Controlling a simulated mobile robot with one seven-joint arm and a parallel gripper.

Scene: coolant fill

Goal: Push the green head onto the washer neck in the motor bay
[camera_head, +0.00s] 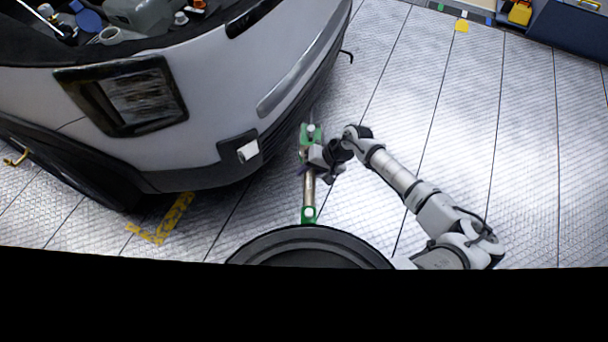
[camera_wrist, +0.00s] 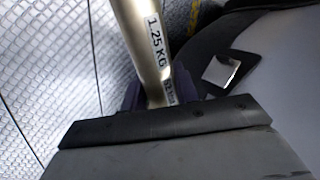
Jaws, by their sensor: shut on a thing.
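My gripper (camera_head: 318,158) is beside the front of the car, outside the motor bay. In the wrist view my gripper (camera_wrist: 160,95) is shut on a pale metal tube (camera_wrist: 143,30) marked "1.25 KG". In the head view the tube (camera_head: 309,187) runs between a green head (camera_head: 304,134) at its upper end and a green part (camera_head: 308,213) at its lower end. The motor bay (camera_head: 60,50) is open at the upper left. I cannot tell for sure which neck in it is the washer neck.
The car's bumper (camera_head: 215,165) lies left of my gripper, close to the green head. A blue cap (camera_head: 88,18) and a grey tank (camera_head: 140,14) show in the bay. The floor (camera_head: 450,110) to the right is clear. Yellow tape (camera_head: 165,222) marks the floor.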

